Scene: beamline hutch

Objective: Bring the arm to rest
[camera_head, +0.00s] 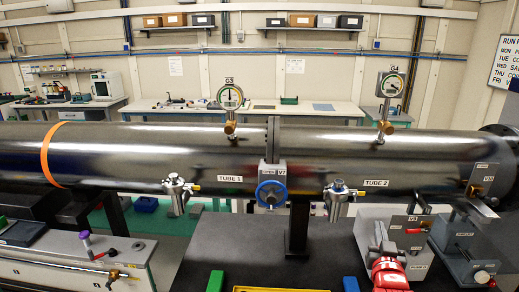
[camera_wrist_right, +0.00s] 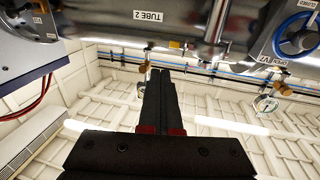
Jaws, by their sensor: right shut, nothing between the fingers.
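My right gripper (camera_head: 380,224) is at the lower right in the head view, with grey fingers above a red and white body. TUBE 2 (camera_wrist_right: 190,20) runs along the top of that view. My left gripper is not in view.
Gauges G3 (camera_head: 230,98) and G4 (camera_head: 389,86) stand on top.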

